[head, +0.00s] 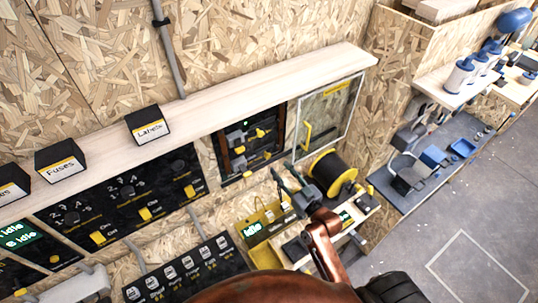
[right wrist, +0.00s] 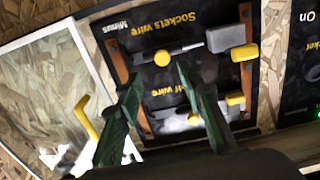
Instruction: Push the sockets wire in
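The black panel with the sockets wire shows in the head view (head: 262,152), in a wooden-edged recess on the wall. In the right wrist view it appears upside down, with the "Sockets wire" label (right wrist: 165,30). Near that label are a grey block (right wrist: 225,38) with a yellow end and a separate yellow knob (right wrist: 163,58). My right gripper (head: 283,172) is in front of the panel, to its lower right in the head view. Contact with the panel cannot be told. My left gripper is not seen.
A second wire row (right wrist: 195,118) lies between the fingers in the right wrist view. A glazed door with a yellow handle (head: 307,135) adjoins the panel. A black spool (head: 333,172) and a yellow device reading "Idle" (head: 255,228) stand close to the gripper.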

